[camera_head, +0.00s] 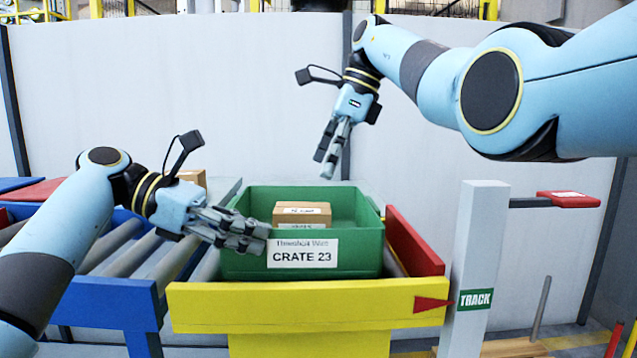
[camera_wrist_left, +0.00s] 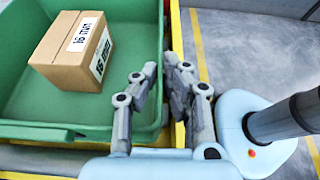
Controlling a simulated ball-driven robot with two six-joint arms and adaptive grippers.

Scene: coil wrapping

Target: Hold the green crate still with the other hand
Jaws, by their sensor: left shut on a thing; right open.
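The green crate (camera_head: 350,262), labelled CRATE 23, sits on the yellow-fronted end of a roller conveyor. It holds one small brown box (camera_head: 302,210), which also shows in the left wrist view (camera_wrist_left: 75,50). My left gripper (camera_head: 255,236) is at the crate's left side and front corner. In the left wrist view its fingers (camera_wrist_left: 165,70) lie on either side of the crate's wall (camera_wrist_left: 150,115), shut on the rim. My right gripper (camera_head: 327,160) is open and empty in the air above and behind the crate, pointing down.
The yellow conveyor end (camera_head: 300,305) has a red side guide (camera_head: 412,240) at the right. A grey post (camera_head: 474,270) with a TRACK sign and a red paddle (camera_head: 568,199) stands further right. Rollers (camera_head: 130,258) and another brown box (camera_head: 193,178) are at the left.

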